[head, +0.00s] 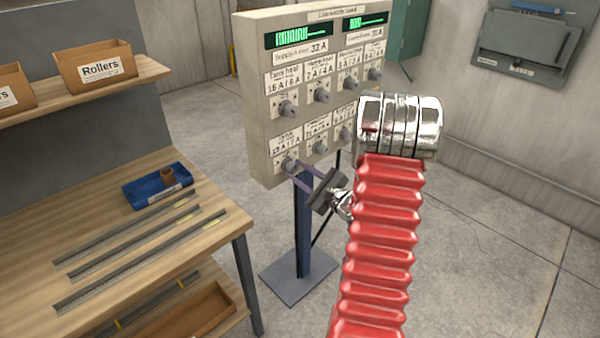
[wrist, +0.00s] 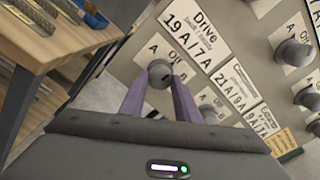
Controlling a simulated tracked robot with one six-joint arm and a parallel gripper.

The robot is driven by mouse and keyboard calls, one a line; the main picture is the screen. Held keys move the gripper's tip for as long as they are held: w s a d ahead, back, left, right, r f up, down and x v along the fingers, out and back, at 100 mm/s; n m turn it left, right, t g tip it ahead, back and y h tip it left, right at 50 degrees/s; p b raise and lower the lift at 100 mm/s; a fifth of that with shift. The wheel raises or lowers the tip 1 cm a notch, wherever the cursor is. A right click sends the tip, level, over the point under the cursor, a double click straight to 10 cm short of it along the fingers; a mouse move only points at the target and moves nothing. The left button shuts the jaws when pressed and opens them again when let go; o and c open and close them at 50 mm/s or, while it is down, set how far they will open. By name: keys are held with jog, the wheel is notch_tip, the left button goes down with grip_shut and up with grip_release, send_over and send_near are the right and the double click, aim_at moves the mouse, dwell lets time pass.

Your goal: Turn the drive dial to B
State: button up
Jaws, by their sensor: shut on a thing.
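The drive dial (wrist: 159,74) is a round grey knob on the beige panel (head: 257,130), beside a label reading "Drive" and "19 A / 7 A". In the head view it is the lower left dial (head: 288,163). My gripper (wrist: 159,88) is shut on it, with one purple finger on each side of the knob. The knob carries a small dark mark, but its exact setting is too small to read. An "A" shows above the dial. In the head view my gripper (head: 289,167) reaches the panel from the lower right.
Several similar dials, such as one above (head: 288,108) and one beside it (head: 319,146), sit close by. My red arm hides the panel's lower right. A wooden workbench (head: 120,215) with a blue tray (head: 140,194) stands at left. The panel stands on a blue post (head: 303,235).

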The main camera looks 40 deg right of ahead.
jog(key=m, duration=0.7)
jog(key=shift+a, duration=0.15)
dwell(0.3)
jog(key=o, duration=1)
jog(key=shift+o, duration=0.2)
jog(key=s, duration=1.4)
jog(key=shift+w, duration=0.1)
